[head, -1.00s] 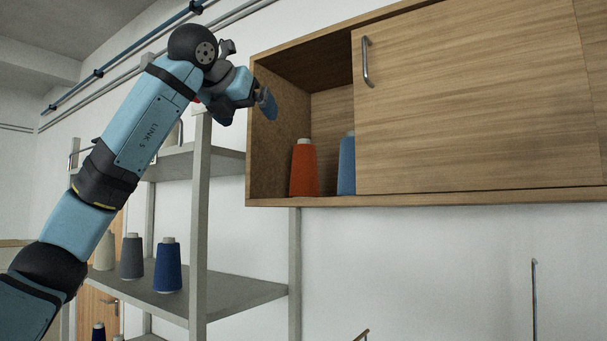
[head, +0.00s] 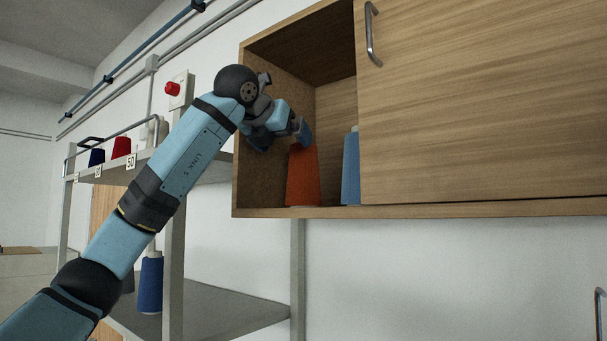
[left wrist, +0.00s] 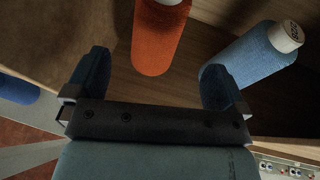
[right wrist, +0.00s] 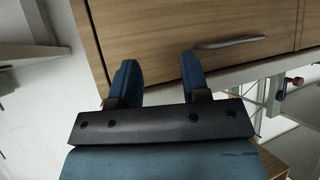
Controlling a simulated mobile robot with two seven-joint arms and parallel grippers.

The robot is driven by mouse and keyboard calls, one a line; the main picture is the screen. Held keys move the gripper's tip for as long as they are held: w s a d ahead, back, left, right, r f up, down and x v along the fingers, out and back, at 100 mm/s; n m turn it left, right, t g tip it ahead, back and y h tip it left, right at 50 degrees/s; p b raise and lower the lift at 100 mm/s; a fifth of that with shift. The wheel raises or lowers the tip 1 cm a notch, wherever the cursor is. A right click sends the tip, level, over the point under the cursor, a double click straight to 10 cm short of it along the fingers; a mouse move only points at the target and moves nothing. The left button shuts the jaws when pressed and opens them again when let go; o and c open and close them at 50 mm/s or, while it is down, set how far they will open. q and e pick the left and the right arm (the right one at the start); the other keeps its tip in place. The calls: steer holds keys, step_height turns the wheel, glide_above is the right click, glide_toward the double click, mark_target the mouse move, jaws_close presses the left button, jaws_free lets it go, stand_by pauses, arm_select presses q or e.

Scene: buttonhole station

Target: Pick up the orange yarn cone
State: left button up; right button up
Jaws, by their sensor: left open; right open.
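The orange yarn cone (head: 303,178) stands upright on the floor of the open left part of the wooden wall cabinet. My left gripper (head: 290,130) is open at the cabinet opening, in front of the cone's top and partly hiding it. In the left wrist view the orange cone (left wrist: 158,38) shows beyond the two open fingers (left wrist: 152,80), between them in the picture, with nothing held. My right gripper (right wrist: 158,80) is open and empty, near a wooden front with a metal handle; it is not in the head view.
A blue yarn cone (head: 351,168) stands just right of the orange one, and its pale top shows in the left wrist view (left wrist: 254,60). The sliding door (head: 480,110) covers the cabinet's right part. A metal shelf rack (head: 172,260) with more cones stands at left below.

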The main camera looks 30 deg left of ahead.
mark_target(297, 158)
arm_select(q)
steer(key=x, duration=0.4)
steer(key=shift+w+d, duration=0.1)
steer(key=shift+d, duration=0.05)
steer(key=shift+w+a+f+p, duration=0.2)
steer(key=shift+w+f+p, duration=0.05)
steer(key=shift+w+p, duration=0.3)
steer(key=p+x, duration=0.1)
steer(key=x, duration=0.2)
steer(key=shift+a+f, duration=0.15)
steer(key=shift+f, duration=0.05)
steer(key=shift+w+f, duration=0.25)
steer(key=shift+w, duration=0.2)
steer(key=shift+s+r, duration=0.1)
steer(key=shift+s, duration=0.1)
steer(key=shift+c, duration=0.8)
steer(key=c, duration=0.9)
steer(key=shift+o, duration=0.2)
steer(key=shift+r, duration=0.1)
